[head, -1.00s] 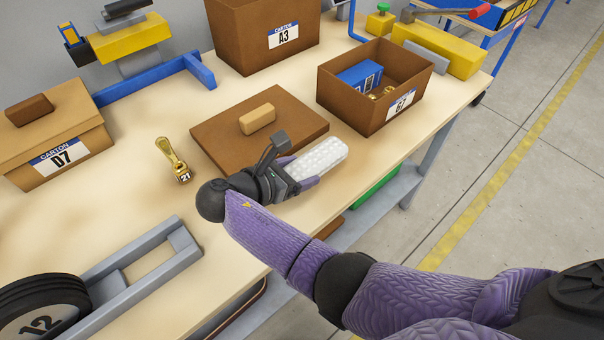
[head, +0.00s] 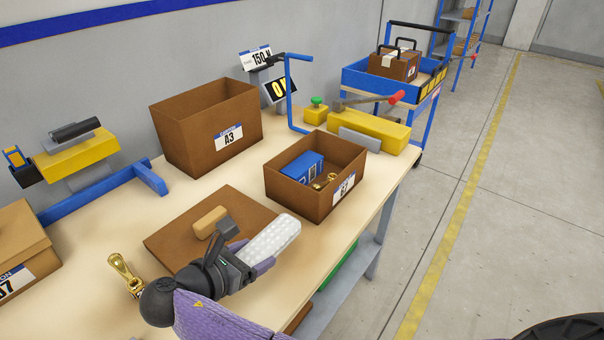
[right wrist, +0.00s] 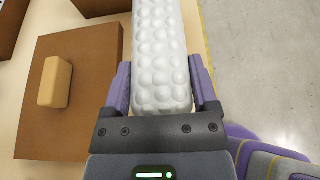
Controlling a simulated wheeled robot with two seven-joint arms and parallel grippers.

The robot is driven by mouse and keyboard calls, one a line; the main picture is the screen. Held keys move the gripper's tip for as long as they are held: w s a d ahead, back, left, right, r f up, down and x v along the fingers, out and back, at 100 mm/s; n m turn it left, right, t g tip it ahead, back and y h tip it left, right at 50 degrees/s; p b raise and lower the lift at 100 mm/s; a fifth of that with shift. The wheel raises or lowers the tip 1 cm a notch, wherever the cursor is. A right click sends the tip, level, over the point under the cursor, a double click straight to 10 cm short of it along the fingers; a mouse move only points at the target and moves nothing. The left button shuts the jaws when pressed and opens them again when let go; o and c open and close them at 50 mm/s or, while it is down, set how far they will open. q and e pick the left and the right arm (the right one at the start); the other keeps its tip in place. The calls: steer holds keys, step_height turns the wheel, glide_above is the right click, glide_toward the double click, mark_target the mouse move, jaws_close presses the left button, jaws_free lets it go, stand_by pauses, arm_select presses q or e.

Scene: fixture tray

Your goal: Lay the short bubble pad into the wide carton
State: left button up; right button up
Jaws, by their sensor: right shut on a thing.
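The white bubble pad (head: 272,239) is in my right gripper (head: 256,254), whose purple fingers close on its sides. It also shows in the right wrist view (right wrist: 161,45), reaching forward from between the fingers. The pad is over the table's front part, beside a flat brown lid. Two open brown cartons stand beyond it: the taller A3 carton (head: 188,150), whose floor is hidden, and a lower carton (head: 292,195) holding a blue box (head: 300,170) and brass pieces (head: 324,182). I cannot tell which is the wide one. My left gripper is out of view.
The brown lid (head: 170,238) with a tan block handle (head: 209,222) lies flat left of the pad. A lidded carton (head: 22,245) is at left. A yellow tool (head: 375,128) lies at back right. The lower carton sits near the table's edge.

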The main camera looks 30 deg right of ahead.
stand_by(0.4)
steer(key=shift+s+a+r+n+t, duration=0.1)
steer(key=shift+s+r+n+t, duration=0.1)
steer(key=shift+n+t, duration=0.3)
steer(key=s+r+n+t+y, duration=0.6)
steer(key=s+r+n, duration=0.1)
steer(key=r, duration=0.3)
steer(key=shift+s+d+r, duration=0.2)
steer(key=shift+s+d, duration=0.1)
steer(key=shift+s, duration=0.15)
